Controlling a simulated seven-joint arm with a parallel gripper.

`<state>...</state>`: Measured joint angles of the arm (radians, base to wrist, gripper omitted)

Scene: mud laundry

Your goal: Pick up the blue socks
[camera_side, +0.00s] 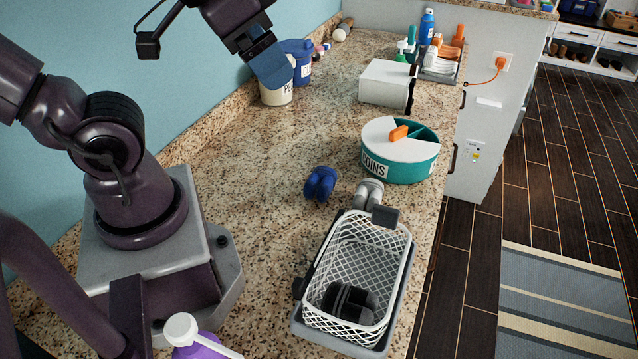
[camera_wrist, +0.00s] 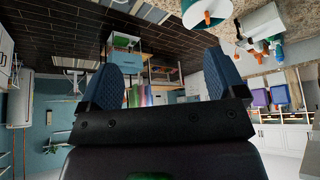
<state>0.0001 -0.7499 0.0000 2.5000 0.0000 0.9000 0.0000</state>
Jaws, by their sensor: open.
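The blue socks (camera_side: 320,184) lie as a small dark-blue bundle on the speckled counter (camera_side: 245,190), left of the coin tin. My gripper (camera_side: 272,68) is high above the back of the counter, well away from the socks, in front of a cream canister and a blue canister. In the wrist view my gripper (camera_wrist: 166,85) shows two blue textured fingers spread wide apart with nothing between them. The wrist camera looks out across the room, and I cannot make out the socks there.
Grey socks (camera_side: 368,193) lie beside the white basket (camera_side: 372,245), which holds a dark bundle (camera_side: 349,301). The round teal coin tin (camera_side: 400,165) stands behind. Canisters (camera_side: 300,62) line the wall, and a white box (camera_side: 386,84) stands further back. Counter left of the blue socks is clear.

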